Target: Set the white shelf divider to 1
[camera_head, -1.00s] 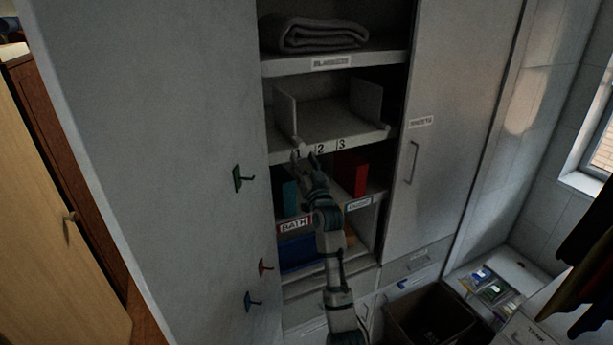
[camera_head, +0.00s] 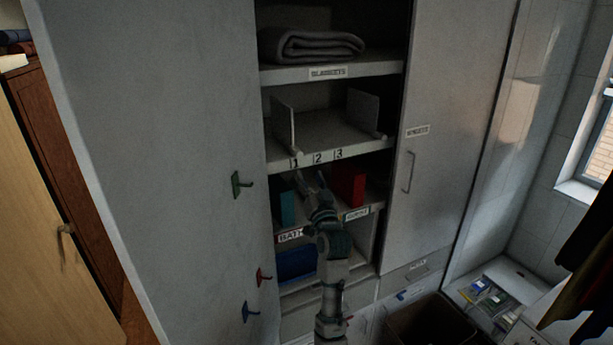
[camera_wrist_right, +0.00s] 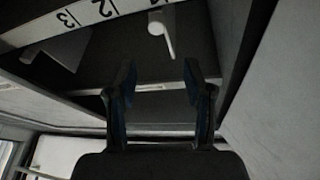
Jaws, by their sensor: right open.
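The shelf with the 1, 2, 3 label strip (camera_head: 318,158) holds two pale upright dividers. The left divider (camera_head: 283,124) has a rounded peg (camera_head: 297,152) at its front, close to the 1 mark. The right divider (camera_head: 362,110) has its peg (camera_head: 379,135) to the right of 3. I cannot tell which is the task's white divider. My right gripper (camera_head: 311,180) is open and empty, below the label strip. In the right wrist view, a white peg (camera_wrist_right: 168,40) shows beyond and between the open fingertips (camera_wrist_right: 158,78), apart from them. My left gripper is not in view.
A red box (camera_head: 350,186) and a teal box (camera_head: 288,207) stand on the shelf below, beside my right gripper. A grey blanket (camera_head: 310,45) lies above. Cabinet doors flank the opening; hooks (camera_head: 239,185) stick out on the left one.

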